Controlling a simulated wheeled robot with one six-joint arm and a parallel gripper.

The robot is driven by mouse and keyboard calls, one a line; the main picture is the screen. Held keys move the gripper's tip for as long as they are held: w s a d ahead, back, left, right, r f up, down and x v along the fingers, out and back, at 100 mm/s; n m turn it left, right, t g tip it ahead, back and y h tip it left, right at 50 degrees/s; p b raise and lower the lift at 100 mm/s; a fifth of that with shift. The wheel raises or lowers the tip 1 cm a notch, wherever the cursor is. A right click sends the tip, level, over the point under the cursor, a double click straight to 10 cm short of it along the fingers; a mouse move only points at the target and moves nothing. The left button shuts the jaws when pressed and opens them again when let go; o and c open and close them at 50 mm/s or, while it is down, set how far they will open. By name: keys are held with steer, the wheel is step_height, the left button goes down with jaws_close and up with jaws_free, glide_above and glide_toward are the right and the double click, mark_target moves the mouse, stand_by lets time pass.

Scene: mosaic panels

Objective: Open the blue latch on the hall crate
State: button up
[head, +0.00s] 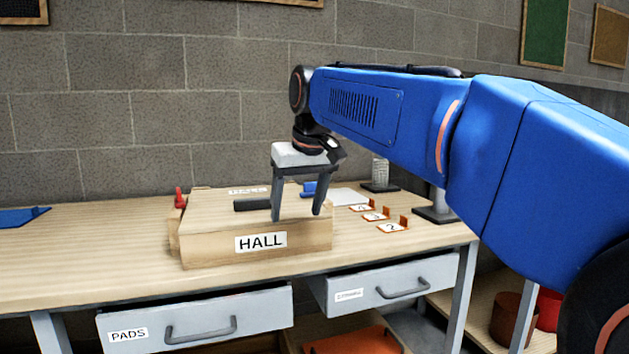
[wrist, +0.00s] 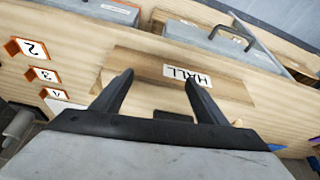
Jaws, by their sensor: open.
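The wooden hall crate (head: 210,250) stands on the workbench with its HALL label facing front; the label also shows upside down in the wrist view (wrist: 188,75). A blue latch (head: 308,188) shows at the crate's right side in the head view, partly covered by my gripper. I cannot make out the latch in the wrist view. A red latch (head: 179,198) stands at the crate's left side. A black handle (head: 252,204) lies on the lid. My gripper (head: 296,214) is open and empty, pointing down over the right part of the crate, its fingers apart.
Several orange numbered stands (head: 392,227) sit on the workbench (head: 80,245) right of the crate. Behind them is a metal mesh cylinder (head: 380,172) on a dark base. A blue sheet (head: 20,216) lies at far left. The bench left of the crate is mostly clear.

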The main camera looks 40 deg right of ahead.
steer(key=w+d+r, duration=0.6)
steer(key=r, duration=0.3)
steer(key=m, duration=0.2)
glide_toward(312, 189)
steer(key=shift+h, duration=0.3)
steer(key=x, duration=0.7)
steer(key=shift+w+d+r, duration=0.1)
steer(key=shift+w+d, duration=0.1)
steer(key=shift+w, duration=0.25)
steer(key=shift+c, duration=0.3)
steer(key=c, duration=1)
